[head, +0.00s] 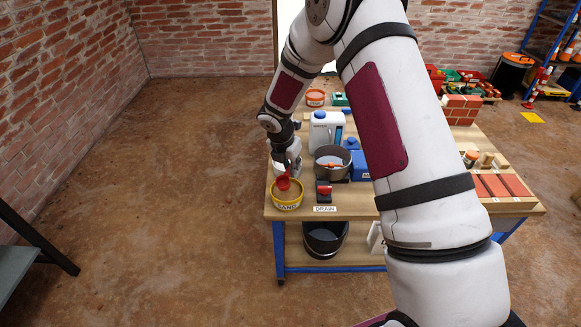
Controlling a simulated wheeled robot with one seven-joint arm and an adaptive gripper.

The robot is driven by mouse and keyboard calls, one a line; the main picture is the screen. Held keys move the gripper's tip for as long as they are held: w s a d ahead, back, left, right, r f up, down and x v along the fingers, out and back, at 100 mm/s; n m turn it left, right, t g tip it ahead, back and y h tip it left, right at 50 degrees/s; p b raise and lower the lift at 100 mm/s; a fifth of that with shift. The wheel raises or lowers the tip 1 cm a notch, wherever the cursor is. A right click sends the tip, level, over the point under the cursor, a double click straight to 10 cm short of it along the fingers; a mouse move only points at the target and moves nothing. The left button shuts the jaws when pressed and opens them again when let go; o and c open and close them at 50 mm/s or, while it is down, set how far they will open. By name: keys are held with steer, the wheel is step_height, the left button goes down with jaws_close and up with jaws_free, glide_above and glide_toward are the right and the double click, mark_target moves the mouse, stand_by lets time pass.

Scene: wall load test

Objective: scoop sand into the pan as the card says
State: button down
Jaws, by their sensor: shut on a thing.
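My gripper (290,166) is low over the table's near left corner, shut on a red scoop (284,183). The scoop's bowl is at the yellow sand tub (287,204), which is labelled SAND and holds tan sand. I cannot tell how deep the scoop sits or whether it holds sand. A dark grey pan (332,170) stands just right of the tub, with something pale in its bottom and a red-orange piece at its rim. I cannot make out a card with readable text.
A red-handled valve (324,191) sits behind the DRAIN label (324,209). A white jug (326,131) with a blue cap stands behind the pan. A black bucket (324,240) is on the lower shelf. Bricks (460,108) are at the right. My arm hides the table's middle.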

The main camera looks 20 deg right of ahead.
steer(key=shift+s+a+f+t+h+b, duration=0.2)
steer(key=shift+f+t+h+b, duration=0.3)
steer(key=shift+b, duration=2.35)
steer(key=shift+f+b, duration=1.3)
steer(key=shift+f, duration=0.25)
steer(key=shift+r, duration=0.1)
step_height(320, 180, up, 5)
steer(key=p, duration=0.5)
steer(key=shift+r, duration=0.1)
